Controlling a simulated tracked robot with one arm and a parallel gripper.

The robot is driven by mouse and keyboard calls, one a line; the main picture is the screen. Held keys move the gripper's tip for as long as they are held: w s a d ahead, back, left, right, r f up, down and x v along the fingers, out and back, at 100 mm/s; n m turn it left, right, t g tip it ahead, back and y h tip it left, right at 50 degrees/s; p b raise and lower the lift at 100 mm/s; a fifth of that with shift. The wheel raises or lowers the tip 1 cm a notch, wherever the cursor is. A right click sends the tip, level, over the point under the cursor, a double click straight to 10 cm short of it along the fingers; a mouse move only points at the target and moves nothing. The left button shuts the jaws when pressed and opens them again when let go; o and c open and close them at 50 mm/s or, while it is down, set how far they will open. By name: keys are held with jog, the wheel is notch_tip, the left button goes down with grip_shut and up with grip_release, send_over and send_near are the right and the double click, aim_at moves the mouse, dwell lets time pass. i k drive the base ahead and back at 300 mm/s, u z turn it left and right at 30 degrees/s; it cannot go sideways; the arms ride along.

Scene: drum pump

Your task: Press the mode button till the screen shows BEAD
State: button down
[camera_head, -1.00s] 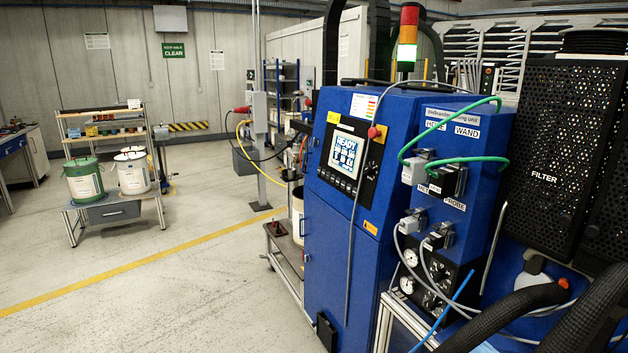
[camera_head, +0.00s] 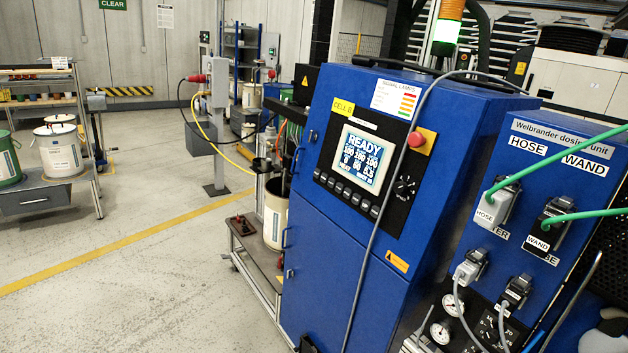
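The screen (camera_head: 358,159) on the blue dosing unit (camera_head: 350,268) reads READY in large letters, with rows of numbers below and small text along its bottom edge. A row of several small buttons (camera_head: 347,193) runs under the screen on the black control panel (camera_head: 386,208). Their labels are too small to read, so I cannot tell which is the mode button. A round black knob (camera_head: 404,186) sits right of the screen. My gripper is not in view.
A red emergency stop (camera_head: 416,139) sits on a yellow plate at the panel's upper right. A grey cable hangs in front of the cabinet, right of the screen. Green hoses (camera_head: 575,151) plug in at the right. The floor (camera_head: 150,290) at left is clear.

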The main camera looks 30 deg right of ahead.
aim_at(347, 194)
jog(key=z, duration=0.3)
jog(key=i, duration=1.25)
jog(key=z, duration=0.85)
jog(key=i, duration=0.45)
jog(key=z, duration=0.3)
